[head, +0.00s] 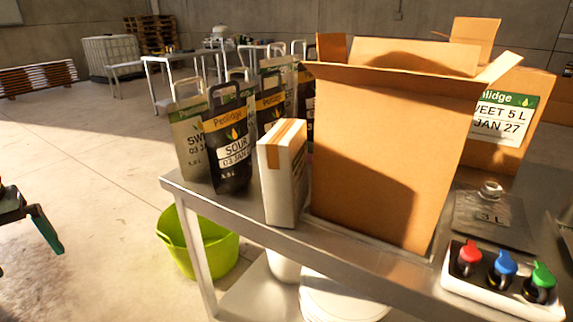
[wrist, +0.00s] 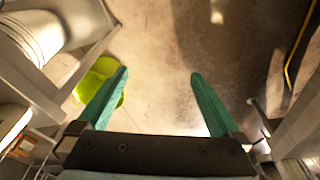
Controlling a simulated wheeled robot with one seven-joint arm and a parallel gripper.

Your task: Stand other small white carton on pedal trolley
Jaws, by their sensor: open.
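A small white carton (head: 285,172) with a brown tape strip stands upright at the front edge of the metal table in the head view, between the pouches and a large open cardboard box. My gripper (wrist: 160,73) is open, with two green fingers wide apart and only floor between them in the wrist view. In the head view one green finger (head: 48,232) shows at the far left edge, well left of the table and apart from the carton. I cannot make out the pedal trolley in either view.
The large open box (head: 382,155) stands close right of the carton; dark and pale pouches (head: 228,140) stand left of it. A lime tub (head: 190,240) is on the floor beside the table. Coloured valves (head: 505,268) sit front right.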

